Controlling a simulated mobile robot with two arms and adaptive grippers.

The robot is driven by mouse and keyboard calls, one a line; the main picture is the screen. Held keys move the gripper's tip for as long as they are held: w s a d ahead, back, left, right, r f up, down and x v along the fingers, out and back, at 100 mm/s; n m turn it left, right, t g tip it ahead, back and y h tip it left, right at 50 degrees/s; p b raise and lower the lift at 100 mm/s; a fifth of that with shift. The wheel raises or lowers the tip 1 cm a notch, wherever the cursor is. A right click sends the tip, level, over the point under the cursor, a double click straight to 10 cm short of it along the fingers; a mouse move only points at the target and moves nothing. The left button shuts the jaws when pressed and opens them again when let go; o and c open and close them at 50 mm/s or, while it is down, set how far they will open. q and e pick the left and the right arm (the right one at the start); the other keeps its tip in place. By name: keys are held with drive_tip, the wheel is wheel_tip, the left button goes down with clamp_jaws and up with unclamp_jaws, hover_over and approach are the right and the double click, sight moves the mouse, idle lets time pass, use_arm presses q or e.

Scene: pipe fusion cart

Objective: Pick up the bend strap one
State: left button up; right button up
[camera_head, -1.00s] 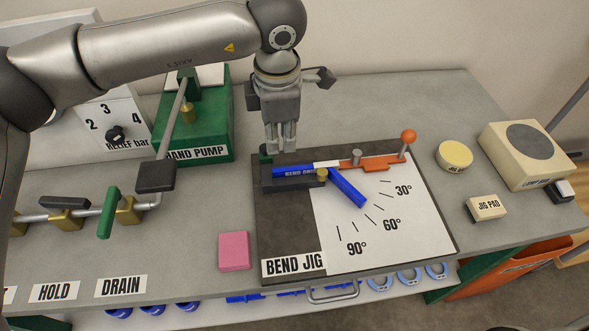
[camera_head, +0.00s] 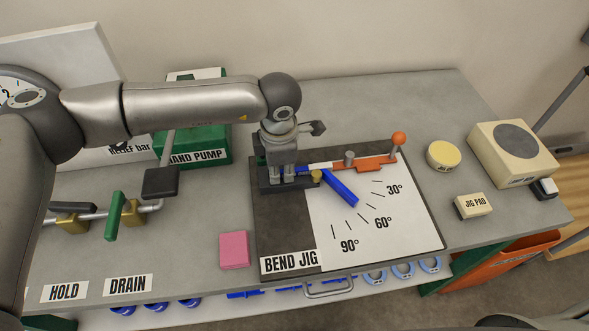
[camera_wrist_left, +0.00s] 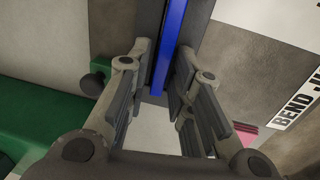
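The blue bend strap lies in the bend jig (camera_head: 285,235). Its angled blue arm (camera_head: 340,187) slants down to the right across the white angle plate; whether this arm and the straight part are one piece I cannot tell. My left gripper (camera_head: 284,180) points down over the strap's straight left part and hides most of it in the head view. In the left wrist view the blue strap (camera_wrist_left: 172,45) runs between the two open fingers (camera_wrist_left: 165,65), with a gap on each side. My right gripper is not in view.
An orange-knobbed lever (camera_head: 398,140) stands on the jig's right side. A pink block (camera_head: 233,250) lies left of the jig. The green hand pump (camera_head: 205,145) is behind left. A jig pad (camera_head: 474,206) and yellow disc (camera_head: 443,155) sit right, with clear bench around them.

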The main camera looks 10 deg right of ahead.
use_arm(q)
clamp_jaws()
